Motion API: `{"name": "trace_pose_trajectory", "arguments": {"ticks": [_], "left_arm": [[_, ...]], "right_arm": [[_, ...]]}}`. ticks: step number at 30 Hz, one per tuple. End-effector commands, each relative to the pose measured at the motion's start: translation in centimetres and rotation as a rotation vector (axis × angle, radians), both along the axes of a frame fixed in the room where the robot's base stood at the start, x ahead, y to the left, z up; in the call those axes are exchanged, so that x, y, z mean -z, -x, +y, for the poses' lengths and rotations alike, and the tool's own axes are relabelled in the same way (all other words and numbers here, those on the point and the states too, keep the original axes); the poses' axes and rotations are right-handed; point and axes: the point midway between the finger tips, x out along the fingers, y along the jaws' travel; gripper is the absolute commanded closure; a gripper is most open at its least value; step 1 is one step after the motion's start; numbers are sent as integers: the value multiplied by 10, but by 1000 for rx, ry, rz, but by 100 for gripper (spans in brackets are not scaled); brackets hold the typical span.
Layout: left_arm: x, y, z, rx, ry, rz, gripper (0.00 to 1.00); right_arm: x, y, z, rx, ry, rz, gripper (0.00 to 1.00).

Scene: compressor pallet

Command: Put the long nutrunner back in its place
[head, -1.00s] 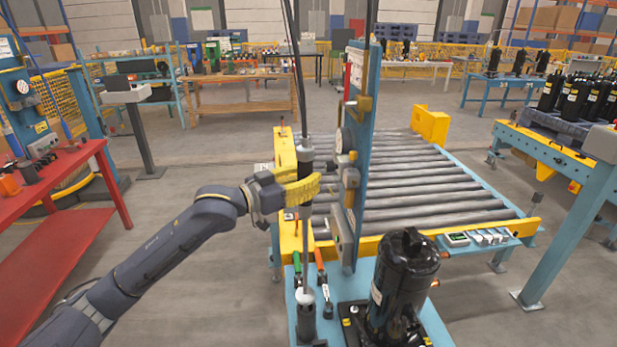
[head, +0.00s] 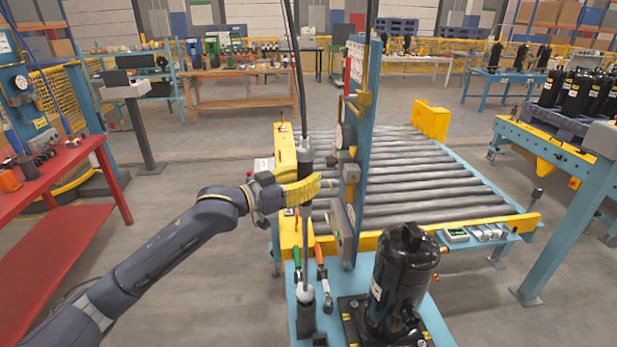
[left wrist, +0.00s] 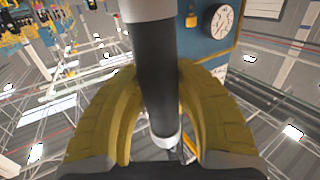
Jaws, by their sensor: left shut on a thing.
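The long nutrunner (head: 305,160) is a tall upright tool with a dark and grey body and a thin shaft, below a dark cable. My left gripper (head: 306,190), with yellow ribbed fingers, is shut around it below the grey body. In the left wrist view the fingers close around the dark barrel of the nutrunner (left wrist: 155,80). The shaft runs down to a dark upright holder (head: 305,318) with a pale top at the front of the blue stand. I cannot tell how deep the tip sits in it. My right gripper is not in view.
A blue upright panel (head: 353,130) with a gauge stands just right of the nutrunner. A black compressor (head: 403,270) stands at the front right. Green- and orange-handled tools (head: 320,262) are close beside the shaft. A roller conveyor (head: 420,185) lies behind.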

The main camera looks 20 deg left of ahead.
Motion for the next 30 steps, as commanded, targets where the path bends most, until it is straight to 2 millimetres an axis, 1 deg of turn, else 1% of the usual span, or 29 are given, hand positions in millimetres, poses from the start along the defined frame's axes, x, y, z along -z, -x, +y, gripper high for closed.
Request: {"name": "trace_pose_trajectory", "arguments": {"ticks": [30], "left_arm": [[11, 0, 0, 1, 4, -5, 100]], "right_arm": [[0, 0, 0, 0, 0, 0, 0]]}}
